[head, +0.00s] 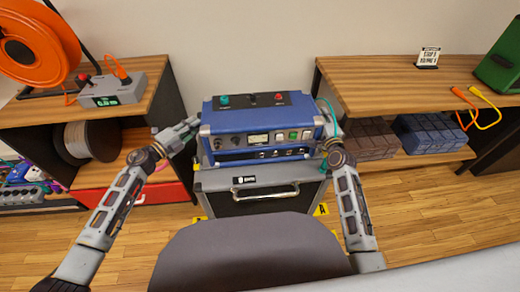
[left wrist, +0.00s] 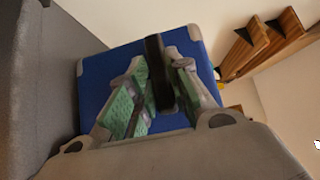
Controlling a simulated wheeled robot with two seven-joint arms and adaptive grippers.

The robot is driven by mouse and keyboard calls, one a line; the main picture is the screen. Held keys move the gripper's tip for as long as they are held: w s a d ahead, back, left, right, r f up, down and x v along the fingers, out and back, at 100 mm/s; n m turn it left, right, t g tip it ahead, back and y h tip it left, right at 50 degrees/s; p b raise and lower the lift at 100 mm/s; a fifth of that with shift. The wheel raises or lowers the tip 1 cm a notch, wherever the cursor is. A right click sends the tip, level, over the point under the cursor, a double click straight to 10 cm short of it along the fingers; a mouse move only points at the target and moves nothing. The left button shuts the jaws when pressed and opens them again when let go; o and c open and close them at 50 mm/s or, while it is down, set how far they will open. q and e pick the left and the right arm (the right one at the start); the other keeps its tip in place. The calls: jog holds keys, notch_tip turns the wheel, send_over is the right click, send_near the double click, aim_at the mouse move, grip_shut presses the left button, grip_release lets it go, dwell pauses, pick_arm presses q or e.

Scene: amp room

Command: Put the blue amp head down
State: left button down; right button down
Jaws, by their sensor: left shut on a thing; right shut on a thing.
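The blue amp head (head: 229,120) is level, with its knobs and small meter facing me. It is directly over the dark speaker cabinet (head: 222,181); I cannot tell whether its underside touches the cabinet top. My left gripper (head: 192,133) is at its left end. In the left wrist view, the left gripper's green pads (left wrist: 155,92) are shut on a black strap handle (left wrist: 157,65) on the amp's blue side (left wrist: 94,85). My right gripper (head: 327,128) is shut at the right end; its fingers and that handle are mostly hidden.
A wooden shelf unit on the left (head: 140,104) carries an orange cable reel (head: 62,30) and a grey control box (head: 112,91). A wooden bench on the right (head: 375,75) holds dark and blue cases (head: 428,133) below. Yellow floor marks (head: 322,209) flank the cabinet.

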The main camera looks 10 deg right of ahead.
pick_arm(q)
jog(key=shift+r, duration=0.15)
pick_arm(e)
jog(key=shift+r, duration=0.15)
pick_arm(q)
jog(key=c, duration=1.6)
grip_release()
jog(key=shift+f, duration=0.2)
pick_arm(e)
jog(key=c, duration=1.6)
grip_release()
jog(key=shift+f, duration=0.25)
pick_arm(q)
jog(key=shift+o, duration=1.4)
jog(key=shift+s+r, duration=0.1)
pick_arm(e)
jog(key=shift+o, duration=1.4)
jog(key=shift+s+r, duration=0.15)
pick_arm(q)
jog(key=shift+s+a, duration=0.1)
jog(key=shift+a, duration=0.05)
jog(key=v, duration=1.1)
jog(key=shift+s+a, duration=0.2)
jog(key=shift+a, duration=0.05)
pick_arm(e)
jog(key=s, duration=1.2)
